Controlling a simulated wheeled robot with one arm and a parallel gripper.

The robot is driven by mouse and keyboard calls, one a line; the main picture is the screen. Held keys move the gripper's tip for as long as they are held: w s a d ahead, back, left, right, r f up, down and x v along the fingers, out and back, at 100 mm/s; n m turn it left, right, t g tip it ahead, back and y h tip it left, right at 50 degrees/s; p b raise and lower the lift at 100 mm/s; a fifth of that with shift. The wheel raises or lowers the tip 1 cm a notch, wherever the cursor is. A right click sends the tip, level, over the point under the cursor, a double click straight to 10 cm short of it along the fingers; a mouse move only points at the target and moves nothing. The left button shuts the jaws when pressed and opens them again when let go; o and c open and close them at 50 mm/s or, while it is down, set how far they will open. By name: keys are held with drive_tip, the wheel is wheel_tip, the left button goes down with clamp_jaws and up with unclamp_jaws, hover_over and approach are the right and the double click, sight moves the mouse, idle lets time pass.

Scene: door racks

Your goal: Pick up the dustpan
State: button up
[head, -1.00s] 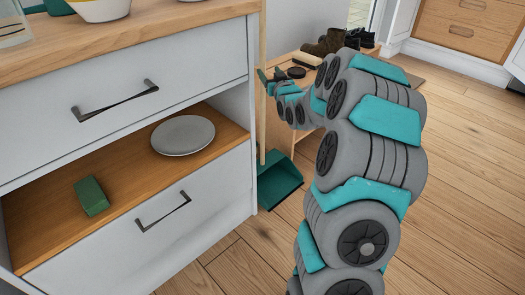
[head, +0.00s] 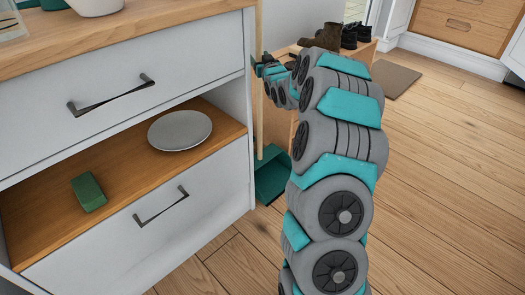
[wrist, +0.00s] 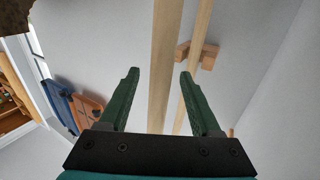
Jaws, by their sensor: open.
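The teal dustpan (head: 272,177) stands on the floor just past the right end of the cabinet. A long pale wooden handle (head: 259,115) rises from its area beside the cabinet edge. My gripper (head: 262,66) is at this handle, high above the pan. In the wrist view, my gripper (wrist: 160,74) is open, and a pale pole (wrist: 164,50) runs between its green fingers without visible contact on either. A second, similar pole (wrist: 197,50) runs behind the right finger. I cannot tell for certain which pole belongs to the dustpan. The pan is partly hidden by my arm.
The white cabinet (head: 115,200) stands close on the left, with a plate (head: 180,130) and a green sponge (head: 88,192) on its open shelf. A wooden bench (head: 362,48) with shoes is behind my arm. Wooden floor on the right is clear.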

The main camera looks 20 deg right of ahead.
drive_tip(key=shift+c, duration=0.2)
clamp_jaws()
idle(1.1)
